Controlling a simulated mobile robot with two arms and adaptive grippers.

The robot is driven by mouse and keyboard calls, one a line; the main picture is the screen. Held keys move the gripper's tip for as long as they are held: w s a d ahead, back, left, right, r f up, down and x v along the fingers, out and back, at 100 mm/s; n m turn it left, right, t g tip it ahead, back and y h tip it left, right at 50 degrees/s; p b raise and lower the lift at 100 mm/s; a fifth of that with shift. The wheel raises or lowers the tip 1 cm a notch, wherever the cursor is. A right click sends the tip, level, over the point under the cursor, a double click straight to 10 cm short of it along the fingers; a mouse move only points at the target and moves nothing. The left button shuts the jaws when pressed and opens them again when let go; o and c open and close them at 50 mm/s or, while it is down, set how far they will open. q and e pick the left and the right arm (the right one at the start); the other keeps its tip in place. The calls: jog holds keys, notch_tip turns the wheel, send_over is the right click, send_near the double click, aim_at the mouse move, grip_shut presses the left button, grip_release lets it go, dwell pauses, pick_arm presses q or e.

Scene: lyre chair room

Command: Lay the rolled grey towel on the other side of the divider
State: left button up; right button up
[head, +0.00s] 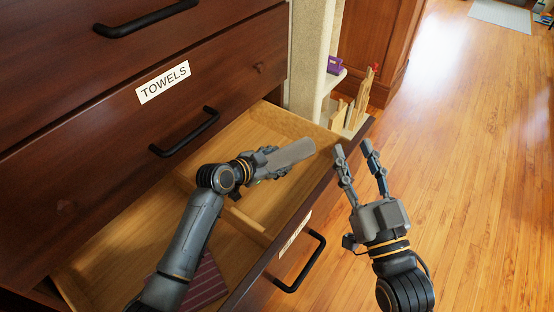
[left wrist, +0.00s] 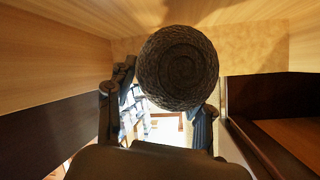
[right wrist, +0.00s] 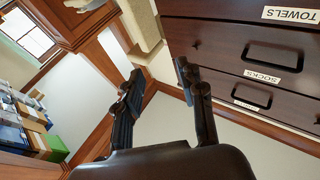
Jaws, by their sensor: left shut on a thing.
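The rolled grey towel (head: 292,153) is gripped by my left gripper (head: 270,163), over the far compartment of the open drawer (head: 285,122). In the left wrist view its spiral end (left wrist: 178,70) shows between the fingers (left wrist: 160,108). I cannot tell whether the towel touches the drawer floor. The wooden divider (head: 247,221) crosses the drawer on the near side of my left gripper, partly hidden by my left arm. My right gripper (head: 354,147) is open and empty, outside the drawer front. Its open fingers also show in the right wrist view (right wrist: 160,80).
A dark red striped cloth (head: 207,283) lies in the near compartment, partly behind my left arm. The closed drawer labelled TOWELS (head: 165,85) is above. A beige post (head: 312,60) and a shelf with small items (head: 358,100) stand beyond the drawer. Wooden floor (head: 460,180) is clear at right.

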pick_arm(q)
jog(key=shift+f, duration=0.3)
pick_arm(e)
jog(key=shift+s+a+r+t+y, duration=0.15)
jog(key=shift+r+t+y, duration=0.1)
jog(key=shift+r, duration=0.25)
jog(key=shift+s+r+t+y, duration=0.15)
jog(key=shift+r+t, duration=0.1)
jog(key=shift+r, duration=0.25)
pick_arm(q)
jog(key=o, duration=1.3)
jog(key=shift+o, duration=0.2)
pick_arm(e)
jog(key=shift+f, duration=0.1)
